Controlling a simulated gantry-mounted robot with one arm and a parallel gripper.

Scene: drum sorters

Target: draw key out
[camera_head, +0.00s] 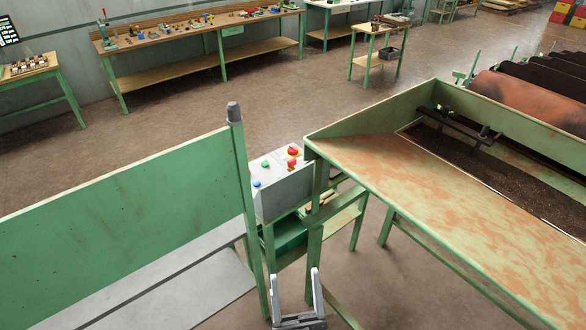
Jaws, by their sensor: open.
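A grey control box (287,188) stands in the middle of the head camera view, between two green machine frames. On its sloping top are a red mushroom button (292,151), a smaller red part on yellow (291,163), a green button (265,164) and a blue button (257,183). I cannot make out a key at this size. My gripper (296,273) is at the bottom centre, below and in front of the box and apart from it. Its two grey fingers point up and are spread, with nothing seen between them.
A green panel with a post (236,150) stands left of the box. A large green trough (400,178) with rusty sheet and dark soil stands to its right. A small green stand (290,240) sits under the box. Workbenches (170,40) line the back wall; open floor lies between.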

